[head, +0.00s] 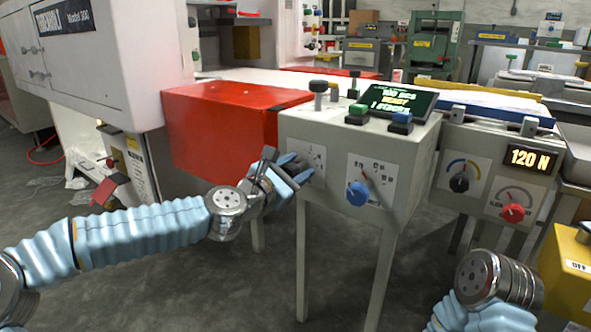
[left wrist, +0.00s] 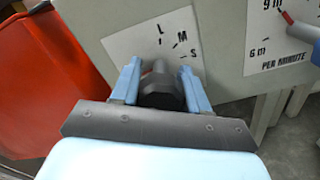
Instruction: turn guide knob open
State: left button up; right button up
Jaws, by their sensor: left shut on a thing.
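The guide knob (left wrist: 160,88) is dark, on a white dial plate (left wrist: 122,45) marked L, M and S, on the front of a grey control box (head: 345,140). In the left wrist view its upper end reaches toward the L; its exact setting is hard to read. My left gripper (head: 290,174) is shut on this knob, with one blue finger on each side of it. In the head view the gripper hides most of the knob and part of the plate. My right arm shows at the lower right, but its gripper is out of view.
Right of the gripped knob is a blue knob (head: 357,193) on a per-minute dial. A red guard (head: 220,128) stands close on the left. A screen (head: 400,100) and push buttons are on top. A black knob (head: 460,183) and red knob (head: 513,213) are farther right.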

pick_arm(q)
jog(key=shift+n, duration=0.3)
dwell(0.4)
jog(key=o, duration=1)
jog(key=shift+o, duration=0.2)
jog(key=shift+s+a, duration=0.3)
jog(key=shift+s, duration=0.05)
jog(key=p+v, duration=0.1)
jog(key=v, duration=1.1)
jog(key=shift+s+a, duration=0.15)
jog(key=shift+s, duration=0.25)
